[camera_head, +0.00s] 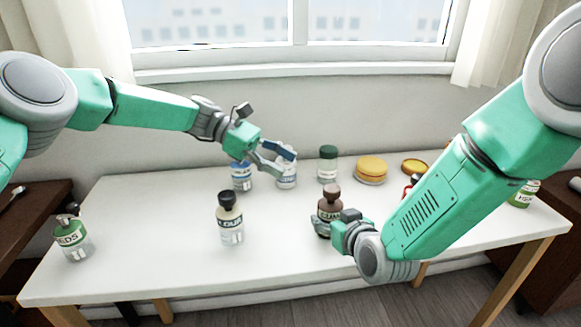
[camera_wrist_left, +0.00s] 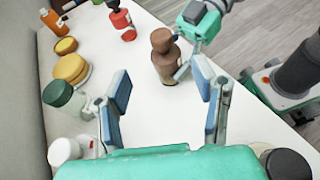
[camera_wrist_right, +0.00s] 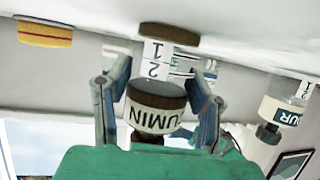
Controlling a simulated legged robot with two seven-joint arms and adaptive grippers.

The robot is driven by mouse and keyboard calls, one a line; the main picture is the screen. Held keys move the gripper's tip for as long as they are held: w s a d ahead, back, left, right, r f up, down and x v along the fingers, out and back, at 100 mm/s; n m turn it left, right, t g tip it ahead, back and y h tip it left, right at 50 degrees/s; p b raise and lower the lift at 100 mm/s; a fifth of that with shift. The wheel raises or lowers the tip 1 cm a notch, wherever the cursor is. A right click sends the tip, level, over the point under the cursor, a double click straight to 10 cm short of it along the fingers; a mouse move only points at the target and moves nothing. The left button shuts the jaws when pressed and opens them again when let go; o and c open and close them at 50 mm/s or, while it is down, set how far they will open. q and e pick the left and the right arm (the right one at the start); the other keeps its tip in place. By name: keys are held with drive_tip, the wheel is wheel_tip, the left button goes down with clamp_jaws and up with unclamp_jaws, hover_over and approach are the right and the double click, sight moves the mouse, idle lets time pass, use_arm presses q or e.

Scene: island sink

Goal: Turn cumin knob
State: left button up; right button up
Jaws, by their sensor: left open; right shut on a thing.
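In the right wrist view, upside down, the CUMIN label (camera_wrist_right: 152,119) and a white part with the numbers 1 and 2 show between the fingers. My right gripper (camera_head: 327,226) is shut on the lower part of the cumin bottle. My left gripper (camera_head: 276,160) is open and empty, behind and left of it, in front of jars at the back. In the left wrist view, the brown cumin bottle (camera_wrist_left: 163,58) stands beyond the open left fingers (camera_wrist_left: 165,98).
A flour bottle (camera_head: 230,220) stands front centre-left and a green-labelled seeds bottle (camera_head: 73,238) at the left end. Free table lies between flour and cumin.

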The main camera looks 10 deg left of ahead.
sight(325, 187)
idle(0.5)
use_arm(q)
drive_tip(key=d+f+n+t, duration=0.1)
drive_tip(key=d, duration=0.2)
drive_tip(key=s+d+f+n+t, duration=0.1)
drive_tip(key=d+f, duration=0.1)
drive_tip(key=d, duration=0.2)
drive_tip(key=s+d+f+n+t, duration=0.1)
drive_tip(key=d+t, duration=0.1)
drive_tip(key=d, duration=0.2)
drive_tip(key=shift+s+f+n, duration=0.2)
drive_tip(key=shift+n, duration=0.2)
drive_tip(key=shift+a, duration=0.1)
drive_tip(key=c, duration=1.2)
